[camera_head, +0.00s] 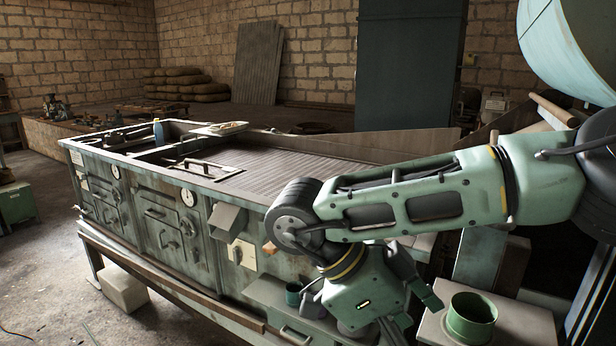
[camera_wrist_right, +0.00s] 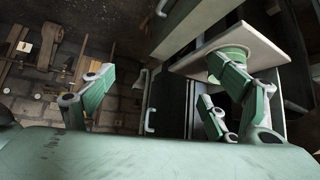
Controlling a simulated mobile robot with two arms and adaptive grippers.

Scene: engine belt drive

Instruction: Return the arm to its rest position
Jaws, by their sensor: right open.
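My right arm (camera_head: 430,195) reaches in from the right of the head view and bends down at a dark round joint. My right gripper (camera_head: 378,322) hangs below that joint, in front of the machine bench, partly cut off by the lower edge. In the right wrist view the right gripper (camera_wrist_right: 158,92) has its green fingers spread wide, with nothing between them. A green cylindrical cup (camera_head: 470,318) stands to the right of the gripper on a pale slab. A green round rim (camera_wrist_right: 232,52) shows behind one finger in the wrist view. My left gripper is not in view.
The long green machine bench (camera_head: 160,215) with gauges and handles stands left of and behind my arm. A pale block (camera_head: 124,288) lies on the floor. Floor at lower left is mostly clear.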

